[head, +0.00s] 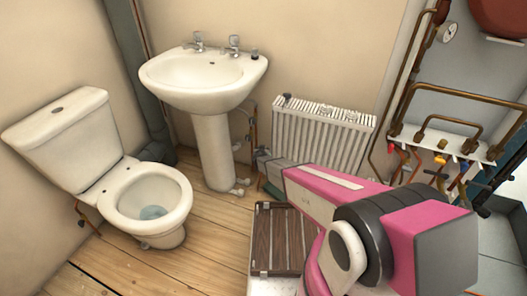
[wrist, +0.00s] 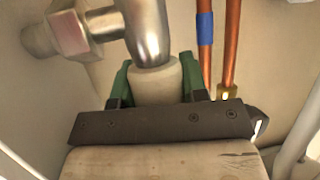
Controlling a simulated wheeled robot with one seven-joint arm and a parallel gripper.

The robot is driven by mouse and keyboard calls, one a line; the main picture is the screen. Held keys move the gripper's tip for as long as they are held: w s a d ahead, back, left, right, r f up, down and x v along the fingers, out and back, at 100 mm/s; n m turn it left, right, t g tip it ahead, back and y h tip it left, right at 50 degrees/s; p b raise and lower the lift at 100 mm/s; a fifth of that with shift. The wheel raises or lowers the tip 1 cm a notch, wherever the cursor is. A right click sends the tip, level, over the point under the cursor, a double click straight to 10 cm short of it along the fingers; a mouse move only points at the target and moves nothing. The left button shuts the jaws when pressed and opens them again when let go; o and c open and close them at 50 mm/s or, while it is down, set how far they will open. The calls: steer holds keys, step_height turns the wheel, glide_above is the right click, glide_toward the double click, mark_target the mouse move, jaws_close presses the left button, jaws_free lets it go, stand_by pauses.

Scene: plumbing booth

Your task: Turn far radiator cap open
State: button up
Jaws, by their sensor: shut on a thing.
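The white radiator (head: 322,135) stands against the back wall. In the wrist view a pale, off-white radiator cap (wrist: 155,83) sits at the end of a curved chrome pipe (wrist: 146,30). My gripper (wrist: 155,72) has its green fingers on both sides of this cap and is shut on it. In the head view my gripper (head: 266,172) is low at the radiator's left end. The cap cannot be made out there. No mark on the cap shows how far it is turned.
A chrome nut (wrist: 68,33) is left of the pipe. Copper pipes, one with a blue band (wrist: 205,28), run close on the right. The pedestal sink (head: 205,80) and toilet (head: 145,205) stand left. A brown slatted panel (head: 280,240) lies below my arm.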

stand_by(0.4)
steer(key=o, duration=0.9)
steer(key=shift+o, duration=0.2)
steer(key=shift+s, duration=0.1)
steer(key=d+v, duration=0.1)
steer(key=v, duration=0.9)
steer(key=shift+s+a, duration=0.35)
steer(key=shift+a, duration=0.15)
steer(key=shift+r, duration=0.1)
